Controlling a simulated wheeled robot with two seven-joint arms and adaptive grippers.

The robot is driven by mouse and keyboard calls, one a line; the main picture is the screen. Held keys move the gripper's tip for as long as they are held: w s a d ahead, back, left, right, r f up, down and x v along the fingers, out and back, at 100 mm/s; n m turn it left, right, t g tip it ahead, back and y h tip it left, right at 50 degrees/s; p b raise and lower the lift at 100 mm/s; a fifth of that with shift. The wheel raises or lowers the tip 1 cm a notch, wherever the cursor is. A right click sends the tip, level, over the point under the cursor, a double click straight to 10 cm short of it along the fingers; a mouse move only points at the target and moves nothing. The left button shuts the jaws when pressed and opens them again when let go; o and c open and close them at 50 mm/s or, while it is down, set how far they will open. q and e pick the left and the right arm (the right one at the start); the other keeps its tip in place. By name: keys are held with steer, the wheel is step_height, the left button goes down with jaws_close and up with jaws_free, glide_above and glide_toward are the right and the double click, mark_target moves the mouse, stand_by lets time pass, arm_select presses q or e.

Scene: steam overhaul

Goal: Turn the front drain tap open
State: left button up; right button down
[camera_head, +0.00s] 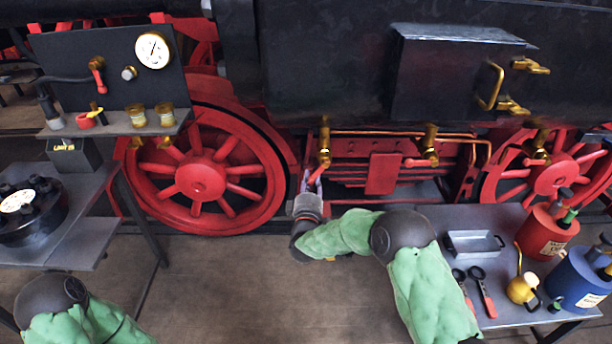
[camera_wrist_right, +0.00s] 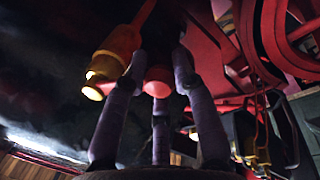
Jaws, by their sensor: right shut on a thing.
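A brass drain tap (camera_head: 324,140) hangs under the black engine side, between the two red wheels. It is the leftmost of three taps in the head view, and its red lever (camera_head: 317,173) points down. My right gripper (camera_head: 312,187) is just below this tap, with its fingers shut around the red lever. In the right wrist view the fingers (camera_wrist_right: 164,75) close about the red lever end (camera_wrist_right: 158,82), beside the brass tap body (camera_wrist_right: 118,52). My left arm shows at the bottom left, but its gripper is out of view.
Two similar taps (camera_head: 430,142) (camera_head: 540,145) hang further right. A table (camera_head: 432,218) at the right holds a tray (camera_head: 473,243), red-handled tools, an oil can (camera_head: 521,288) and red and blue cans. A gauge panel (camera_head: 112,72) and bench stand at the left.

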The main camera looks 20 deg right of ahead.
steer(key=shift+s+d+f+n+t+y, duration=0.25)
steer(key=shift+d+n, duration=0.4)
steer(key=shift+n, duration=0.6)
steer(key=shift+s+d+f+n+y, duration=0.3)
steer(key=shift+d+n, duration=0.35)
steer(key=shift+n, duration=0.65)
steer(key=shift+s+d+f+n+t+y, duration=0.15)
steer(key=shift+d+n+y, duration=0.35)
steer(key=shift+n, duration=0.75)
steer(key=shift+w+d, duration=0.1)
steer(key=shift+d, duration=0.1)
steer(key=c, duration=1)
jaws_free()
steer(key=v, duration=1.2)
steer(key=shift+a+f, duration=0.1)
steer(key=shift+f, duration=0.05)
